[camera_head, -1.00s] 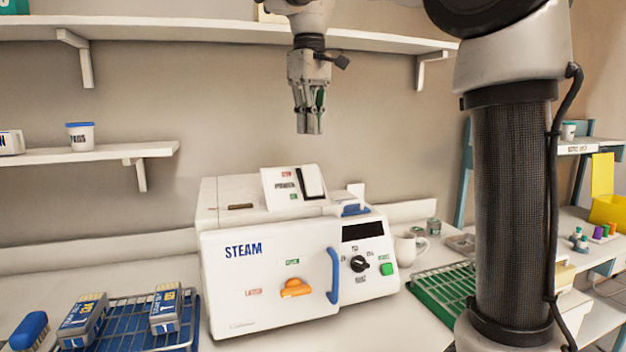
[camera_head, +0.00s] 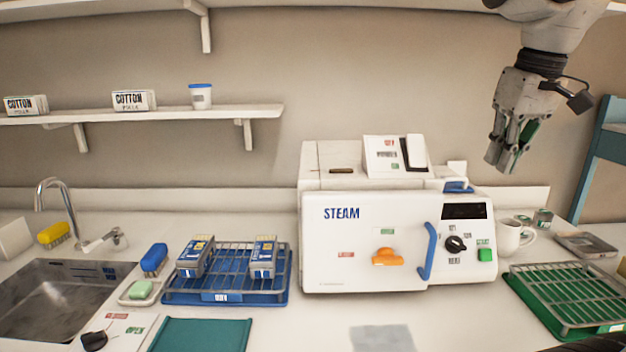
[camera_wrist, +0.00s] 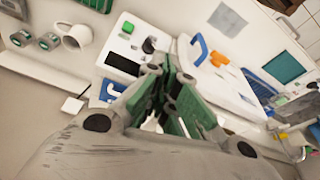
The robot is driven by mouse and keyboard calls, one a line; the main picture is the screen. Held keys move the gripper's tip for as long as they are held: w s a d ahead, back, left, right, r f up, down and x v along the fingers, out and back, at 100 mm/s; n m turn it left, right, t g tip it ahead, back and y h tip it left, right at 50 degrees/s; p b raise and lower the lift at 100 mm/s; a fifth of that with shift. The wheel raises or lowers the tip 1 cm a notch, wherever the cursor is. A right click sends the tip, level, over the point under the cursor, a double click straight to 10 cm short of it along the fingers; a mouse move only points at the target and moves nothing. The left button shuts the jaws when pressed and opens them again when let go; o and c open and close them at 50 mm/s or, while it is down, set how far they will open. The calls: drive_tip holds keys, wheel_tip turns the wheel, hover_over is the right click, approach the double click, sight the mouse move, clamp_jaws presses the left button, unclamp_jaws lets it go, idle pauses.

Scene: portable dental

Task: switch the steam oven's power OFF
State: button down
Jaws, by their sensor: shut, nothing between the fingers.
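The steam oven (camera_head: 360,265) is a white box marked STEAM on the counter. On its top stands a sloped panel (camera_head: 385,153) with small red and green labels and a dark-and-white rocker switch (camera_head: 413,152). Its tilt cannot be read clearly here. The front has an orange latch (camera_head: 387,257), a blue handle (camera_head: 428,251), a black dial (camera_head: 455,244) and a green button (camera_head: 486,255). My gripper (camera_head: 503,169) is shut and empty, in the air above and right of the oven, touching nothing. In the wrist view its fingers (camera_wrist: 178,105) point toward the oven front.
A blue rack (camera_head: 226,297) with boxes stands left of the oven, and a sink (camera_head: 60,300) lies farther left. A white mug (camera_head: 514,235) and a green rack (camera_head: 575,300) are at the right. A shelf (camera_head: 170,114) hangs behind at left.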

drive_tip(key=s+d+f+m+t, duration=0.1)
drive_tip(key=s+d+f, duration=0.3)
drive_tip(key=s+f, duration=0.5)
wheel_tip(320, 180, down, 2)
drive_tip(key=shift+f+m+t, duration=0.1)
drive_tip(key=shift+m+t, duration=0.3)
drive_tip(key=shift+m, duration=0.3)
drive_tip(key=shift+s+a, duration=0.1)
